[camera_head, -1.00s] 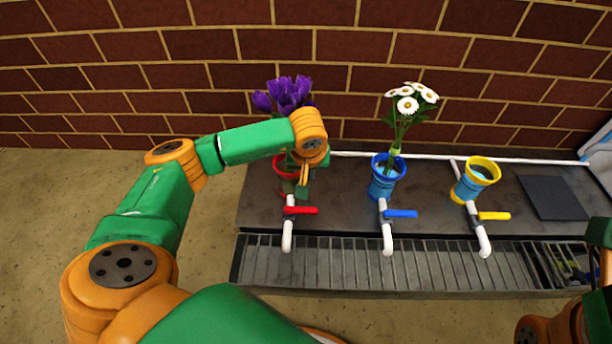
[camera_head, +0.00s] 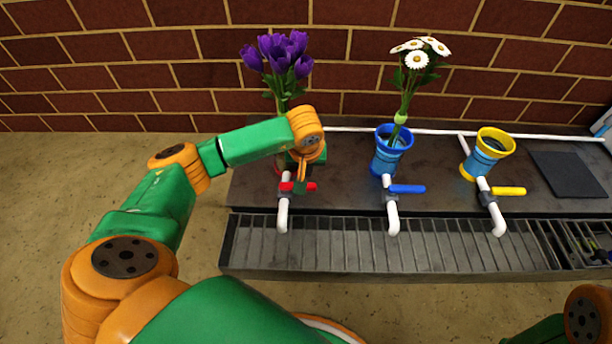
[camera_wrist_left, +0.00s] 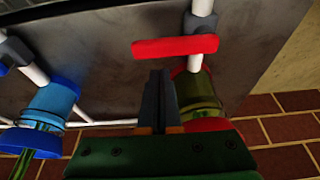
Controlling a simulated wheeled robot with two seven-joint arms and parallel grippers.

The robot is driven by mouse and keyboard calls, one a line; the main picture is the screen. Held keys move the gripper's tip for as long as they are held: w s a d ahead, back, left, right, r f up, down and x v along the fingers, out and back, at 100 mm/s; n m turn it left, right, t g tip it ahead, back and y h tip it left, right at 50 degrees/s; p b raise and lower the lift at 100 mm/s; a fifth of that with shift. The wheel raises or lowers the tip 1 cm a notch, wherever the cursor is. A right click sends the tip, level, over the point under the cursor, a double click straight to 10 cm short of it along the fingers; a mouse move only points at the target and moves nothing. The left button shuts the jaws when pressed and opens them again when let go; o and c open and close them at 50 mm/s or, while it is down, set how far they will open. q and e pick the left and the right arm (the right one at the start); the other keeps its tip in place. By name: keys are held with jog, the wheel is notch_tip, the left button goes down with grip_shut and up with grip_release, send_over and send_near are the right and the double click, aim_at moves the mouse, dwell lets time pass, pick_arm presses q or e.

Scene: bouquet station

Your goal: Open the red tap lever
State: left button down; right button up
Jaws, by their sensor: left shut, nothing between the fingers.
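The red tap lever (camera_head: 312,187) sits on the leftmost white tap (camera_head: 283,212) and points right. My left gripper (camera_head: 301,186) is at the lever in the head view, its fingers covering part of it. In the left wrist view the red lever (camera_wrist_left: 175,46) lies across, just beyond the fingertips of my left gripper (camera_wrist_left: 158,74). The fingers are together with nothing between them. Whether they touch the lever, I cannot tell. The red-rimmed vase (camera_wrist_left: 205,125) is behind the gripper, mostly hidden in the head view. My right gripper is out of view.
Purple flowers (camera_head: 278,55) rise behind my left gripper. A blue vase (camera_head: 388,155) with white daisies and a yellow-rimmed vase (camera_head: 487,152) stand to the right. Blue (camera_head: 407,189) and yellow (camera_head: 508,191) levers are beside them. A slatted drain (camera_head: 400,246) runs in front.

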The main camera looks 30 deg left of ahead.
pick_arm(q)
jog(key=shift+s+d, duration=0.35)
jog(key=shift+s, duration=0.3)
